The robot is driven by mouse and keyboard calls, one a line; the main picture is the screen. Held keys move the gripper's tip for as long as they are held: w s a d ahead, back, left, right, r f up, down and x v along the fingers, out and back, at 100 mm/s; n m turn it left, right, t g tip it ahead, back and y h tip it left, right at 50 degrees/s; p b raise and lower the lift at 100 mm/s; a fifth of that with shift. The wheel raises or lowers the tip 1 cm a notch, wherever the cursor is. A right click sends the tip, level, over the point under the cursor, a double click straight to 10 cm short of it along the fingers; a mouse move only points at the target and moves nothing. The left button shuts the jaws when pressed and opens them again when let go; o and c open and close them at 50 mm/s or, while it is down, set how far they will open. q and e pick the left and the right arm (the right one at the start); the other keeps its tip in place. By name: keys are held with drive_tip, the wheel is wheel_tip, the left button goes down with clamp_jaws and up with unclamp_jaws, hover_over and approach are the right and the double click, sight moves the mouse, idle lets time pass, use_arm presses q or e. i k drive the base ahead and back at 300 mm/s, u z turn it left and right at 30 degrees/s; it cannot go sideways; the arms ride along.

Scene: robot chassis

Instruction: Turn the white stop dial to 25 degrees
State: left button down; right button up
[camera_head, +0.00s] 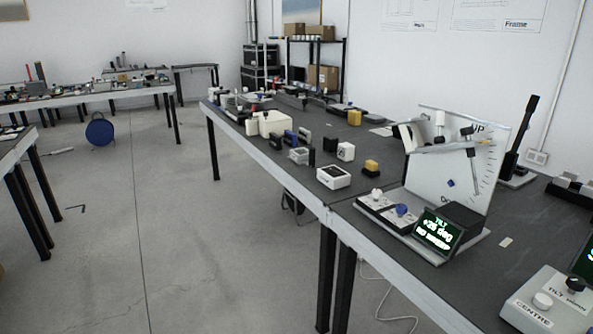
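A tilt rig stands on the dark table at right. It has an upright white scale plate (480,178) marked "UP" and a tilted arm on its face. At its front left is a low panel (384,213) with a white knob (375,195) and a blue knob (402,210). Its screen (437,231) reads "TILT" and what looks like "+26 deg", with a smaller line below. A second white knob (542,300) sits on a box (533,315) labelled "CENTRE", beside a black knob (575,285). I cannot tell from labels which white knob is the stop dial. Neither gripper shows.
A black upright lever (521,140) stands behind the plate. The floor (180,250) to the left is mostly clear.

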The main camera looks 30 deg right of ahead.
sight(376, 194)
drive_tip(key=z, duration=0.45)
drive_tip(key=i, duration=1.5)
drive_tip(key=z, duration=0.9)
